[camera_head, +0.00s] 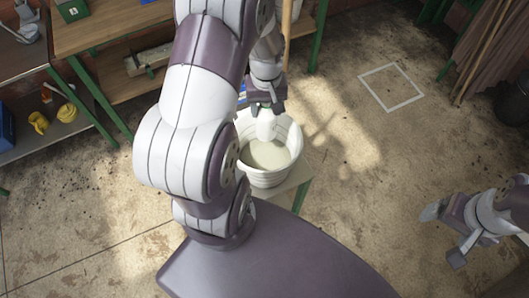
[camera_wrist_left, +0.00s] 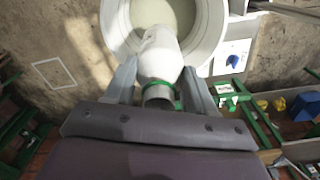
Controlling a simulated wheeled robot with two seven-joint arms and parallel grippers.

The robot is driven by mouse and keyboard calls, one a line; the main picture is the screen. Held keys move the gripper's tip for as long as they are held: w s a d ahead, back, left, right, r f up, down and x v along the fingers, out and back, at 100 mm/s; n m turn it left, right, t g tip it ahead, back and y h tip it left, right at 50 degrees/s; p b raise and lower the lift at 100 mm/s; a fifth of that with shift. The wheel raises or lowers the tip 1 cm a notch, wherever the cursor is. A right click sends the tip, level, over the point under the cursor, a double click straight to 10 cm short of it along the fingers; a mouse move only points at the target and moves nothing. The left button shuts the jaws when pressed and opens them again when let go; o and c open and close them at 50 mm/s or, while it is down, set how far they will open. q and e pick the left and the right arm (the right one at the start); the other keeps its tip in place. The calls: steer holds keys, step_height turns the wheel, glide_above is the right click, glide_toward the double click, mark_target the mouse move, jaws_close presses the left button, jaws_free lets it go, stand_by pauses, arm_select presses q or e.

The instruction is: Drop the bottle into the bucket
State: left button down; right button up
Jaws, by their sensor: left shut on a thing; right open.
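A white bucket (camera_head: 268,179) with pale contents stands on a small stand in the middle of the head view. In the left wrist view the bucket (camera_wrist_left: 207,48) fills the top centre. My left gripper (camera_head: 266,106) is above the bucket, shut on a white bottle (camera_head: 266,127). In the left wrist view the bottle (camera_wrist_left: 160,58), with a green ring near its neck, sits between the fingers and overlaps the bucket's opening. The bottle's far end points into the bucket; I cannot tell how deep it is. My right gripper (camera_head: 442,236) is open and empty at the lower right.
The bucket's stand (camera_head: 296,180) has green legs. A wooden workbench (camera_head: 100,28) and a shelf with yellow items (camera_head: 66,112) stand at the left. A white square outline (camera_head: 391,87) marks the floor at the upper right. The floor between the bucket and my right gripper is clear.

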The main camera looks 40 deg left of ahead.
arm_select(q)
steer(key=shift+c, duration=1.5)
jaws_free()
steer(key=shift+r, duration=0.3)
step_height(320, 180, up, 12)
steer(key=b, duration=0.1)
